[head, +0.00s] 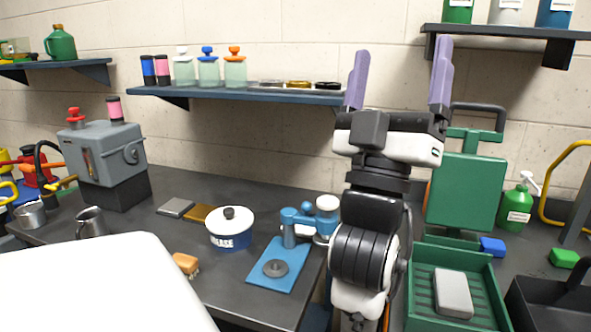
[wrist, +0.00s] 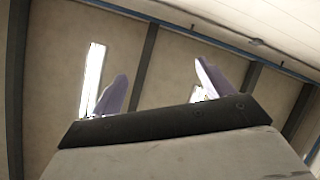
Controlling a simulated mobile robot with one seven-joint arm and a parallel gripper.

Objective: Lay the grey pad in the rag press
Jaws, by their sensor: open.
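The green rag press (head: 418,279) stands at the right, its ribbed tray facing up. Its green lid (head: 465,190), with a dark handle on top, stands raised behind the tray. The wrist view shows the fingers (wrist: 160,88) apart against the ceiling.
A thin grey slab (head: 177,208) and a brown one (head: 199,214) lie on the dark bench, near a white-lidded pot (head: 230,232). A blue device (head: 278,264) stands left of my arm. A blue block (head: 492,247) and green bottle (head: 516,204) are right of the press. Shelves hang above.

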